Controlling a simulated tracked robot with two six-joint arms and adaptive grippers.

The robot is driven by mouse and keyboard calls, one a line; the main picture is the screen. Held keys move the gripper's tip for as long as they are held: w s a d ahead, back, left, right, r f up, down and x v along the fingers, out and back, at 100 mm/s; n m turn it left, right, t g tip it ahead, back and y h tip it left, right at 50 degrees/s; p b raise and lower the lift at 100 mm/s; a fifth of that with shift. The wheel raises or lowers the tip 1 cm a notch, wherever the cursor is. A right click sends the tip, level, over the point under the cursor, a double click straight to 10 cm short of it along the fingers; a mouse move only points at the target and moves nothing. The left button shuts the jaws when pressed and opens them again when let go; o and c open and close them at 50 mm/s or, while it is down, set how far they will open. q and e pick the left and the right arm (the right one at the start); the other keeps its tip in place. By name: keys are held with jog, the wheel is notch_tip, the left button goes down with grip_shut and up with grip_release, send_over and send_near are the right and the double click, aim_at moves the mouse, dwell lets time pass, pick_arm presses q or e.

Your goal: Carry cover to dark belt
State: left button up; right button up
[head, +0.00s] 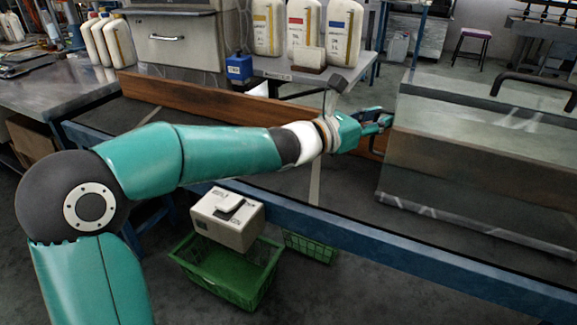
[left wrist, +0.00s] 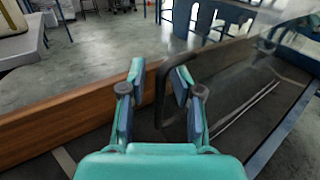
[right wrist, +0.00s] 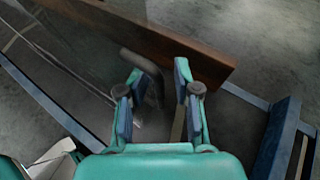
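The cover (head: 480,165) is a large, see-through grey box shape with dark handles, at the right of the head view. It appears over the right part of the dark belt (head: 270,182); I cannot tell whether its bottom edge touches the belt. My left gripper (head: 384,119) is at the cover's left end. In the left wrist view, the left fingers (left wrist: 159,76) are apart, with a dark handle (left wrist: 163,88) between them, nearer the right finger. In the right wrist view, the right fingers (right wrist: 155,78) are apart, with another dark handle (right wrist: 142,62) between or just beyond them.
A brown wooden board (head: 190,95) runs along the belt's far side, and a blue rail (head: 400,250) along its near side. A beige box (head: 228,217) and a green basket (head: 225,275) are in front. White jugs (head: 303,30) stand on a table behind. The belt's left part is clear.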

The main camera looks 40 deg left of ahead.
pick_arm(q)
jog(key=shift+s, duration=0.1)
pick_arm(e)
jog(key=shift+r, duration=0.1)
jog(key=shift+w, duration=0.1)
jog(key=shift+d, duration=0.15)
pick_arm(q)
jog(key=v, duration=0.7)
jog(key=shift+s+a, duration=0.15)
jog(key=shift+s, duration=0.15)
pick_arm(e)
jog(key=v, duration=1.1)
jog(key=shift+s+d, duration=0.25)
jog(key=shift+s, duration=0.15)
pick_arm(q)
jog(key=shift+f, duration=0.1)
